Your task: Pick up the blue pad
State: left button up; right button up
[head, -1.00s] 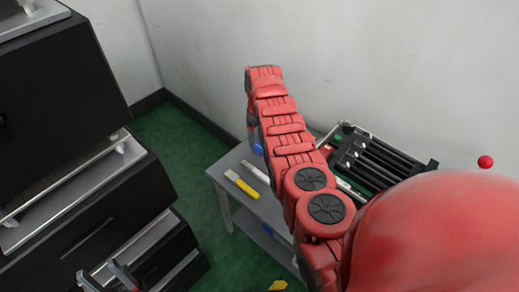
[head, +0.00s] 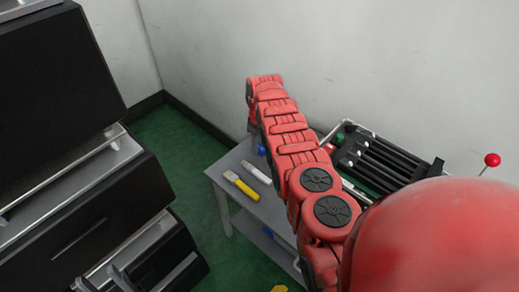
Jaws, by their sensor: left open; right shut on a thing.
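A small blue piece, which looks like the blue pad (head: 262,150), shows at the left edge of my red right arm, over the grey table (head: 226,168). The arm hides most of it. My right gripper (head: 254,128) is at the far end of that arm, mostly hidden behind the links. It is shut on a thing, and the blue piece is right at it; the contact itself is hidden. My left gripper (head: 104,281) is at the bottom left, open and empty, away from the table and partly cut off by the frame edge.
A yellow-handled tool (head: 242,187) and a pale tool (head: 257,172) lie on the table. A black rack (head: 375,160) stands at the right, with a red ball knob (head: 492,160) beyond it. Black drawers (head: 80,220) fill the left. Green floor (head: 190,160) lies between.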

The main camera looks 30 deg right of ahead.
grip_shut()
jog(key=shift+r+p, duration=0.6)
notch_tip(320, 180, up, 2)
jog(key=shift+r+p, duration=0.1)
jog(key=shift+p, duration=0.7)
jog(key=s+p, duration=0.1)
jog(key=p, duration=0.1)
jog(key=s+a+r+p, duration=0.1)
jog(key=p, duration=0.1)
jog(key=s, duration=0.1)
jog(key=s+a, duration=0.1)
jog(key=shift+s+f, duration=0.25)
jog(key=shift+s, duration=0.05)
jog(key=s+a+p, duration=0.1)
jog(key=s+p, duration=0.1)
jog(key=s, duration=0.1)
jog(key=s+a+p, duration=0.2)
jog(key=s+p, duration=0.1)
jog(key=s+a+r+p, duration=0.1)
jog(key=s+p, duration=0.2)
jog(key=shift+a+r, duration=0.1)
jog(key=shift+a, duration=0.05)
jog(key=shift+s+a+p, duration=0.3)
jog(key=shift+s+p, duration=0.05)
jog(key=shift+s, duration=0.05)
